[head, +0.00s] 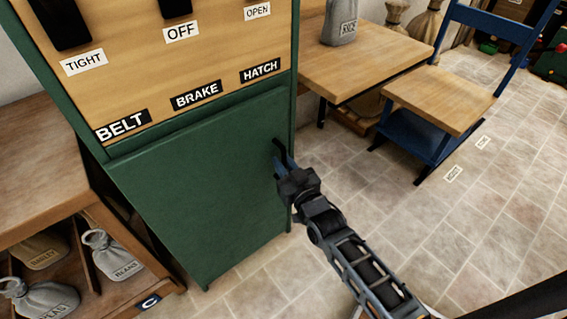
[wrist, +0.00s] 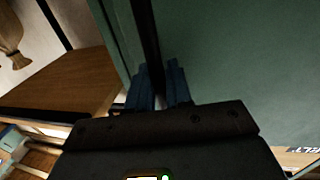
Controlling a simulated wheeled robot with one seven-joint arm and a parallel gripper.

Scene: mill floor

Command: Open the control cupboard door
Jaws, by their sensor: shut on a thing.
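My gripper (head: 284,163) reaches in from the lower right and is shut on this handle. In the wrist view the blue fingers of my gripper (wrist: 160,88) stand on either side of the dark handle (wrist: 148,45), with the green door (wrist: 230,60) to the right.
Above the door is a wooden panel (head: 180,75) with labels BELT, BRAKE and HATCH. A wooden bench with sacks (head: 40,185) stands at the left. A table (head: 365,50) and a blue-framed chair (head: 440,95) stand at the right. Tiled floor (head: 420,230) is clear at the lower right.

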